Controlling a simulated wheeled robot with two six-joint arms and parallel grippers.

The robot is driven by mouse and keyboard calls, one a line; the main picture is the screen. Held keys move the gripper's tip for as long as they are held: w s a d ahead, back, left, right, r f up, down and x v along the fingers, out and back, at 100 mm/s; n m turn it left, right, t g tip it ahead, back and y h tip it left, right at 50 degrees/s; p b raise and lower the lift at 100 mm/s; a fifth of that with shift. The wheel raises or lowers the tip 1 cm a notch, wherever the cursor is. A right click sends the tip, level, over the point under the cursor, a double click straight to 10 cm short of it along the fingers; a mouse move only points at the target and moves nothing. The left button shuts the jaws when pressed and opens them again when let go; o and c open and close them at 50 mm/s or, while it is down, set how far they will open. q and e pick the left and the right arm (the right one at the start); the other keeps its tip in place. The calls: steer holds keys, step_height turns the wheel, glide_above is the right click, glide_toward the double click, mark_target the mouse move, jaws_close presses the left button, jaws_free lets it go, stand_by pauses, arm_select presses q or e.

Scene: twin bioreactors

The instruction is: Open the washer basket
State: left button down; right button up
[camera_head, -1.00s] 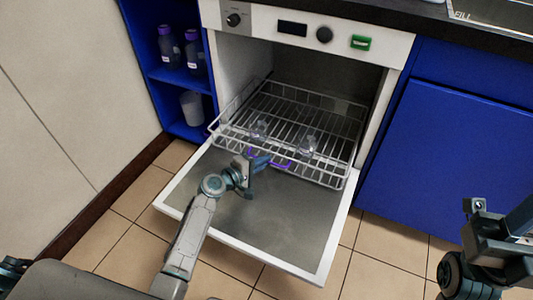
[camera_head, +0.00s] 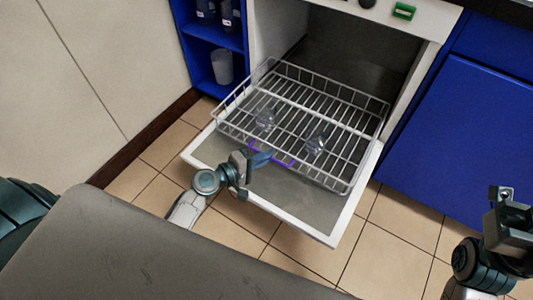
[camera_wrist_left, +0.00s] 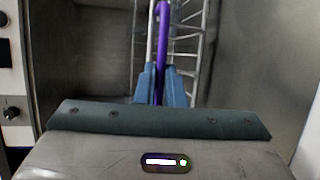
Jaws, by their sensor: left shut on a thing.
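The washer basket (camera_head: 345,118) is a wire rack pulled well out of the washer's cavity, over the lowered washer door (camera_head: 325,210). Two clear glass vessels (camera_head: 315,145) stand in it. A purple handle (camera_head: 284,161) is on its front edge. My left gripper (camera_head: 259,160) is at that front edge, shut on the purple handle, which also shows between the fingers in the left wrist view (camera_wrist_left: 161,50). My right gripper (camera_head: 506,200) is at the right edge of the head view, away from the basket; its fingers are not clear.
The washer's dark cavity (camera_head: 365,55) is open behind the basket. Tiled floor (camera_head: 375,255) is free in front of the door.

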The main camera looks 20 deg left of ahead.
arm_select(q)
steer(key=c, duration=1.5)
jaws_free()
steer(key=v, duration=1)
steer(key=shift+s+a, duration=0.25)
steer(key=shift+s, duration=0.1)
